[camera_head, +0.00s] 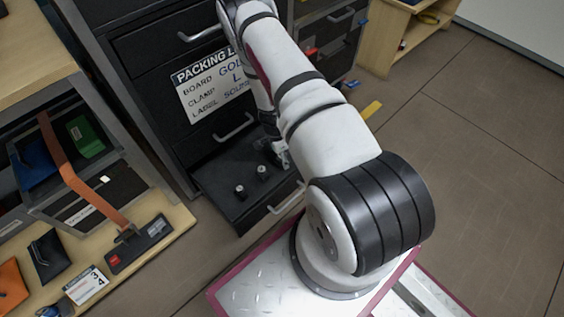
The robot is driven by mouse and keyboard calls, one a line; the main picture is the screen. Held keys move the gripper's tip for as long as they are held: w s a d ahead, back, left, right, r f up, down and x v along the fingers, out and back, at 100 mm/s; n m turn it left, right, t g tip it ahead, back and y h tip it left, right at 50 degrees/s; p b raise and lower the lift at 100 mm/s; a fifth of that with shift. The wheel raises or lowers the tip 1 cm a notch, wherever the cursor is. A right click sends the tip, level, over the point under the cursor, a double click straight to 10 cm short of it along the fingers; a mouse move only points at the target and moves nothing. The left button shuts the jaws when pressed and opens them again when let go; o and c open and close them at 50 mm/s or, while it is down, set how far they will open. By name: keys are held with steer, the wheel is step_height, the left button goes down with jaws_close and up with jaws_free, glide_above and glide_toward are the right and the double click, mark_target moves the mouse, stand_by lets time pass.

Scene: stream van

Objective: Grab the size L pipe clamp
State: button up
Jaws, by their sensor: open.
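An open black drawer (215,190) sticks out low from the dark cabinet. Small dark pieces with pale tops stand in it: one (240,191) nearer the front left and one (263,173) further right. They may be pipe clamps; no size marking is readable on them. My gripper (281,158) is open and hangs over the right part of the drawer, to the right of these pieces. It is small and dark here, and my arm hides part of the drawer's right side. I cannot tell whether anything lies between its fingers.
A wooden shelf unit (170,215) with an orange strap (75,175) and several items stands left. A yellow piece (371,110) lies on the floor; the floor at right is clear.

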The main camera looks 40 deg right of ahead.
step_height(320, 180, down, 2)
steer(key=shift+d+f+b, duration=0.15)
steer(key=shift+f+b, duration=0.1)
steer(key=shift+b, duration=0.15)
steer(key=shift+c, duration=0.2)
steer(key=c, duration=1.5)
steer(key=shift+o, duration=0.2)
steer(key=shift+r, duration=0.15)
